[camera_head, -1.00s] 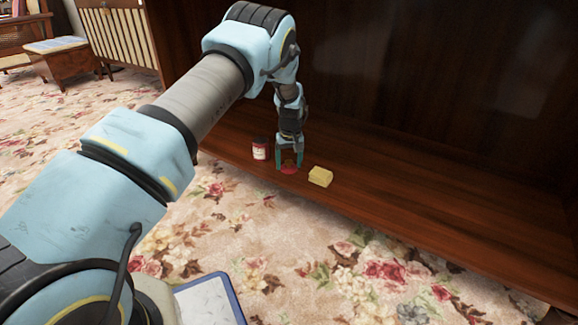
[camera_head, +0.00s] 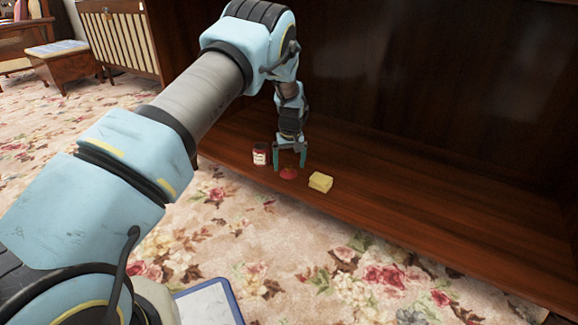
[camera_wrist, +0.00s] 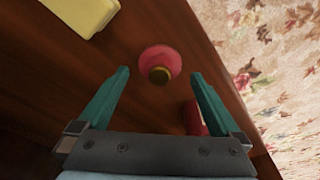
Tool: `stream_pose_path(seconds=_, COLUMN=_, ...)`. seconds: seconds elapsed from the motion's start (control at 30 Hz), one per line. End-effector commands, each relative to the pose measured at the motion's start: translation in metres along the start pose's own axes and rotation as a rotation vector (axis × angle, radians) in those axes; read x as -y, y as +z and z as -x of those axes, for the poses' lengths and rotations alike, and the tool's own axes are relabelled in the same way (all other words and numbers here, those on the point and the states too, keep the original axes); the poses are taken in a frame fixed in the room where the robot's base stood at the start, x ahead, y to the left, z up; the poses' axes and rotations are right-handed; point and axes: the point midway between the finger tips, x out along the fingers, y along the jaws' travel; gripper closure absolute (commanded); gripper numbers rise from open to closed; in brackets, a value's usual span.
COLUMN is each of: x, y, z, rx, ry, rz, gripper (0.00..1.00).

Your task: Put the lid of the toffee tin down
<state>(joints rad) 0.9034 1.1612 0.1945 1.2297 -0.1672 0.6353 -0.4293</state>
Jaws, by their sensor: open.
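The red lid (camera_head: 288,173) with its darker knob lies on the brown wooden shelf, between the tin and a yellow block. In the wrist view the lid (camera_wrist: 160,64) sits just beyond and between my fingertips, knob facing me. The toffee tin (camera_head: 260,155), red with a pale label, stands to the left of the lid; in the wrist view part of the tin (camera_wrist: 194,118) shows behind my right finger. My gripper (camera_head: 289,168) is open and empty above the lid, fingers apart from it. The wrist view shows the same open gripper (camera_wrist: 160,75).
A yellow block (camera_head: 320,183) lies just right of the lid; the block also shows in the wrist view (camera_wrist: 80,14). The wooden shelf (camera_head: 430,200) is clear farther right. Its front edge drops to a floral carpet (camera_head: 300,250).

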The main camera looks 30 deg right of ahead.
Motion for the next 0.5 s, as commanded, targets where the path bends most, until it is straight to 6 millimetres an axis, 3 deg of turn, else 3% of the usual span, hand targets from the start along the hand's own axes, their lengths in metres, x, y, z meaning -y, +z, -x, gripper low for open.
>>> stream_pose_path(seconds=0.03, x=-0.001, y=-0.001, z=0.017, rx=-0.001, ry=0.001, rz=0.000, gripper=0.00)
stream_pose_path(seconds=0.2, x=-0.001, y=-0.001, z=0.054, rx=-0.001, ry=0.001, rz=0.000, gripper=0.00)
stream_pose_path(seconds=0.5, x=0.000, y=0.000, z=0.094, rx=0.000, ry=0.000, rz=0.000, gripper=0.00)
